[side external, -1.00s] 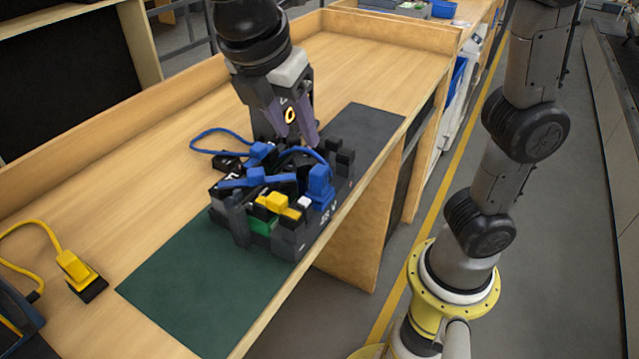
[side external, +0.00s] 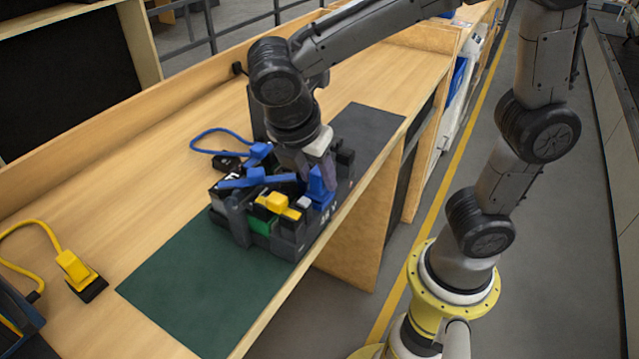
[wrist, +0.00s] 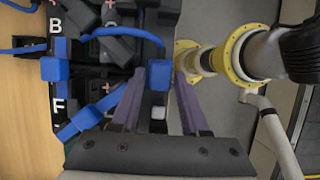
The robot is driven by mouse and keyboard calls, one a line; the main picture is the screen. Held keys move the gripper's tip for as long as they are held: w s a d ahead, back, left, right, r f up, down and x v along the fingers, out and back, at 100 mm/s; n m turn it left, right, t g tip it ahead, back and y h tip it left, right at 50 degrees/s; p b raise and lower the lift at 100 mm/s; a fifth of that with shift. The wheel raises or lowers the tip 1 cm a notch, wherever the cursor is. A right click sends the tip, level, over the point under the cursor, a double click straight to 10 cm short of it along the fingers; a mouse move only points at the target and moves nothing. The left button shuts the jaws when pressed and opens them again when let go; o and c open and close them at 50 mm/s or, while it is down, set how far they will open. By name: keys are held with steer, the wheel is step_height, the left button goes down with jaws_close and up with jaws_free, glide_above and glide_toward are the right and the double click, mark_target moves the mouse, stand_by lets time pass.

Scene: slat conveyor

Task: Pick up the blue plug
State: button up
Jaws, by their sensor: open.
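A blue plug (side external: 319,184) stands at the right side of a dark grey block-like unit (side external: 290,240) on the workbench. In the wrist view the blue plug (wrist: 158,74) lies between the far ends of my two purple-grey fingers. My gripper (side external: 318,172) is open and points down at that plug; in the wrist view (wrist: 156,85) a finger is on each side of it. Whether the fingers touch it I cannot tell. Other blue plugs show on the unit, one at its back (side external: 260,152) with a blue cable, and one at the left in the wrist view (wrist: 54,70).
A yellow plug (side external: 276,202) and a green block (side external: 262,222) sit on the unit's near side. A yellow plug with cable (side external: 72,266) stands on the bench at left. The green mat (side external: 190,290) is clear in front.

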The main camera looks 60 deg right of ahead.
steer(key=shift+d+f, duration=0.15)
steer(key=shift+f, duration=0.3)
jaws_close()
steer(key=shift+r, duration=0.1)
